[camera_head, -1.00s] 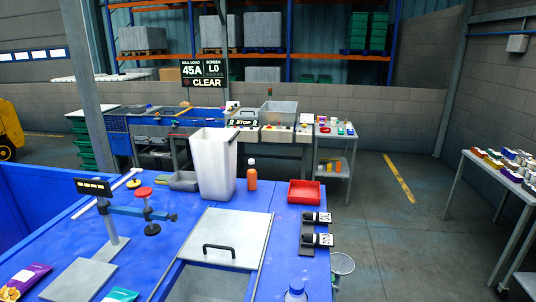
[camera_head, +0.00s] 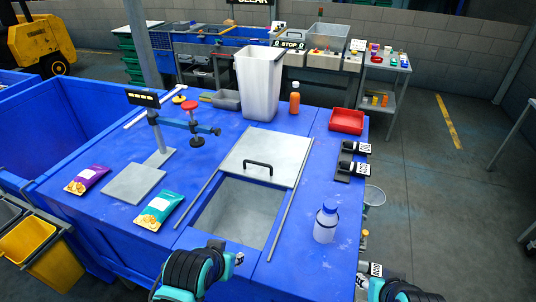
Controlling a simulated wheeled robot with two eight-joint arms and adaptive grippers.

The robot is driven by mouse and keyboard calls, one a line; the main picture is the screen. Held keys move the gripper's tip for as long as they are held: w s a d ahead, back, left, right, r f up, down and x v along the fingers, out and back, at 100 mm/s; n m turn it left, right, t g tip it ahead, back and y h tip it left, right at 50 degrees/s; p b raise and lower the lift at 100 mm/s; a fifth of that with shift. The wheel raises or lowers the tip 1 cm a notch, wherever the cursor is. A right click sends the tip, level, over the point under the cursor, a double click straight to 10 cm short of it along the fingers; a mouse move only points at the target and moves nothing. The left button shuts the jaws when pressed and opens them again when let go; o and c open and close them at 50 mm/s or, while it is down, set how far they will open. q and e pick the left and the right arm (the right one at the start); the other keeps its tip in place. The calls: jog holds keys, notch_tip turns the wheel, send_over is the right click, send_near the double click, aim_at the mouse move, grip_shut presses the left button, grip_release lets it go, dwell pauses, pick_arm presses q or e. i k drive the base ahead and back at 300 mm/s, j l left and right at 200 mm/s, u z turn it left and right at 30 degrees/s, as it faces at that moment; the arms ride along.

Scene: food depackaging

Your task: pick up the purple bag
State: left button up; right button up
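The purple bag (camera_head: 88,179) is a small pack with a food picture on its lower part. It lies flat on the left of the blue worktop (camera_head: 120,222), left of a grey square plate (camera_head: 134,183). Nothing touches or covers it. Teal and black links of my two arms show at the bottom edge, one left of centre and one at the right. I make out no gripper fingers on either arm. Both arm links are well to the right of the purple bag.
A teal bag (camera_head: 160,210) lies right of the plate. A stand with a red knob (camera_head: 191,106) rises behind it. An open hatch (camera_head: 238,211), white bin (camera_head: 259,82), orange bottle (camera_head: 294,103), red tray (camera_head: 347,121) and white bottle (camera_head: 326,222) are further right.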

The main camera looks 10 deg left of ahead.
aim_at(78, 188)
jog(key=u, duration=0.95)
jog(key=k, duration=0.15)
jog(key=j+z, duration=0.1)
jog(key=j, duration=0.5)
jog(key=k+j, duration=0.15)
jog(key=j, duration=0.45)
jog(key=k+j+z, duration=0.15)
jog(key=j, duration=0.45)
jog(key=i+j, duration=0.2)
jog(key=i+j+z, duration=0.1)
jog(key=j, duration=0.3)
jog(key=i+j+z, duration=0.1)
jog(key=i+j, duration=0.35)
jog(key=j, duration=0.2)
jog(key=i+j+z, duration=0.1)
jog(key=j, duration=0.25)
jog(key=i+j, duration=0.25)
jog(key=i+j+z, duration=0.05)
jog(key=j, duration=0.05)
